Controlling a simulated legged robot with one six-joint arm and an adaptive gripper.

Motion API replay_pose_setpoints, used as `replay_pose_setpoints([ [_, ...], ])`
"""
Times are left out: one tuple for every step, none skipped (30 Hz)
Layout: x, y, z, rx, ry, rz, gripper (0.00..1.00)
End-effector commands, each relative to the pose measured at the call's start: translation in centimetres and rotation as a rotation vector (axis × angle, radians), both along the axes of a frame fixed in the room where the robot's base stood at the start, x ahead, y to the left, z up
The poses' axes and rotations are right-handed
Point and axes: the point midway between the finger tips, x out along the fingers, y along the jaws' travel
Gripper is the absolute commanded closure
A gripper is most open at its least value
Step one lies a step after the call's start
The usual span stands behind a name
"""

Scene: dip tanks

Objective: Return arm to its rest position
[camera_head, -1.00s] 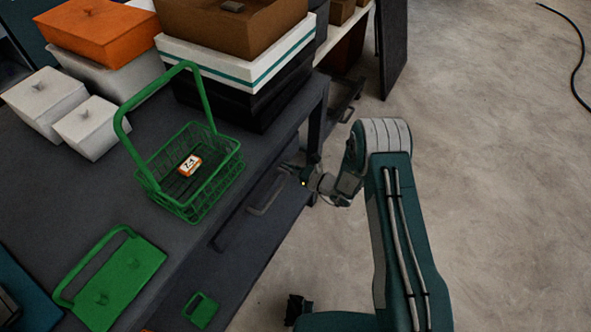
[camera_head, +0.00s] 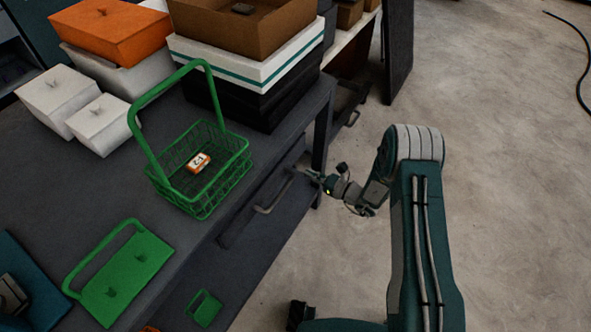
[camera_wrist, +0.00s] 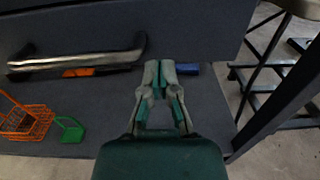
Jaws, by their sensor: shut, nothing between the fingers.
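My gripper (camera_head: 299,171) is beside the front of the dark bench, close to the right end of a drawer handle (camera_head: 272,194). I cannot tell from the head view whether it touches the bench. In the wrist view my gripper (camera_wrist: 160,68) has its fingertips together with nothing between them. The metal handle (camera_wrist: 75,63) lies to their left, apart from them.
A green wire basket (camera_head: 200,180) holding an orange-and-white labelled block (camera_head: 198,162) stands on the bench (camera_head: 60,190). A green lid (camera_head: 125,268) lies nearer. Stacked boxes (camera_head: 245,55) stand behind.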

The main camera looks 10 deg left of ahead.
Motion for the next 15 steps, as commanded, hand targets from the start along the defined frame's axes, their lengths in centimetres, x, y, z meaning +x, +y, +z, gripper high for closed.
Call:
replay_pose_setpoints([
  [-0.2, -1.3, 0.0, 0.000, 0.001, -0.006, 1.00],
  [-0.5, -1.9, 0.0, 0.000, 0.000, -0.006, 1.00],
  [-0.8, -2.7, 0.1, 0.000, 0.001, -0.006, 1.00],
  [-1.0, -3.2, 0.1, 0.000, 0.001, -0.006, 1.00],
  [-1.2, -3.8, 0.1, 0.000, 0.000, -0.005, 1.00],
  [-1.4, -4.4, 0.1, 0.000, -0.001, -0.006, 1.00],
  [-1.6, -4.7, 0.1, -0.001, -0.001, -0.005, 1.00],
  [-1.8, -5.1, 0.0, -0.002, 0.000, -0.004, 1.00],
  [-1.9, -5.6, 0.0, -0.003, -0.001, -0.004, 1.00],
  [-2.0, -5.9, 0.0, -0.003, -0.001, -0.004, 1.00],
  [-2.1, -6.1, 0.0, -0.003, -0.001, -0.003, 1.00],
  [-2.2, -6.4, 0.0, -0.003, -0.001, -0.002, 1.00],
  [-2.3, -6.5, 0.0, -0.003, -0.001, -0.002, 1.00],
  [-2.4, -6.6, 0.0, -0.003, -0.001, -0.002, 1.00],
  [-2.4, -6.7, 0.0, -0.003, -0.001, -0.002, 1.00],
])
